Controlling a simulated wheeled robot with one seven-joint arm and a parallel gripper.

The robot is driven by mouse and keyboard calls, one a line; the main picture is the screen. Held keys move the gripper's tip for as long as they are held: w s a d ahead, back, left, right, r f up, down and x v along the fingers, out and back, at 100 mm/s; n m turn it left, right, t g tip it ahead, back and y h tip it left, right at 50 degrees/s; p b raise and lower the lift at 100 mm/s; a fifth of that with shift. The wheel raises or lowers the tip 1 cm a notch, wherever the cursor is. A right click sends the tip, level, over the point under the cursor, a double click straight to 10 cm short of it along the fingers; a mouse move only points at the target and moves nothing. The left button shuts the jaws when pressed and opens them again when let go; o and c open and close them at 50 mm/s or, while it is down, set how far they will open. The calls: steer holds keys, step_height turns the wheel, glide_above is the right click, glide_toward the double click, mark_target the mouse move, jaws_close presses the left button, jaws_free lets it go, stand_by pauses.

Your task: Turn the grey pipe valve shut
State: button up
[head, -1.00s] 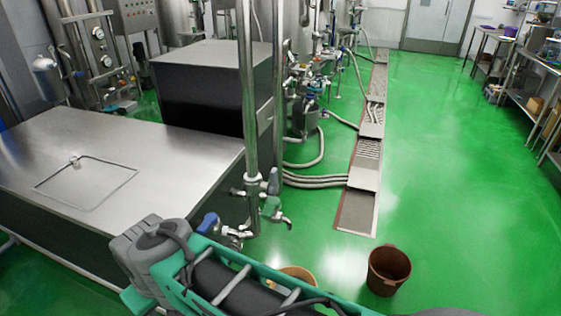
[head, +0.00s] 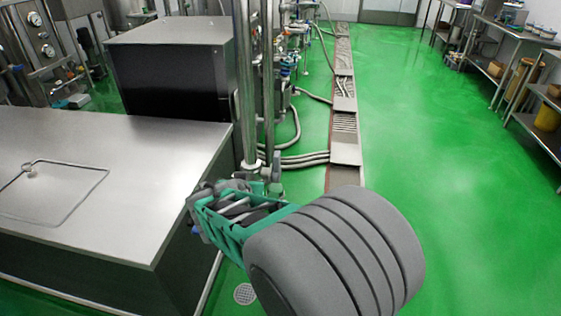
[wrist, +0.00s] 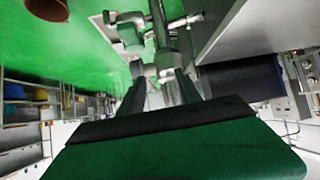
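The grey valve handle (head: 276,173) shows small in the head view, low on the upright steel pipes, just above a teal valve handle and partly behind my arm. In the wrist view, which is turned over, the pipe fitting (wrist: 165,62) lies just ahead of my fingertips, with the teal handle (wrist: 130,36) beyond it. My gripper (wrist: 160,79) is open, its two dark fingers apart and pointing at the fitting. A grey part shows between the fingers. I cannot tell whether they touch it, nor the handle's exact angle.
A steel-topped bench (head: 120,165) stands left of the pipes, with a dark box-shaped unit (head: 175,80) behind it. A floor drain channel (head: 343,125) and hoses run behind. A brown bucket (wrist: 47,9) shows in the wrist view. The green floor at right is clear.

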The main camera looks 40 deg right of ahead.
mark_target(278, 152)
steer(key=d+t+h+b, duration=0.1)
steer(key=d+h, duration=0.1)
steer(key=d, duration=0.1)
steer(key=d+m+t+h+b, duration=0.1)
steer(key=d+h, duration=0.1)
steer(key=d, duration=0.2)
steer(key=w+d+h+b, duration=0.1)
steer(key=d+h, duration=0.1)
steer(key=d, duration=0.1)
steer(key=shift+w+d+f+m+t, duration=0.1)
steer(key=shift+d+f+m+t, duration=0.2)
steer(key=shift+d+t, duration=0.1)
steer(key=shift+r+t, duration=0.25)
steer(key=shift+t, duration=0.05)
steer(key=shift+w+d+r+h, duration=0.2)
steer(key=shift+d+h, duration=0.1)
steer(key=p+x, duration=0.1)
steer(key=x, duration=0.6)
steer(key=shift+w, duration=0.15)
steer(key=shift+c, duration=0.4)
jaws_close()
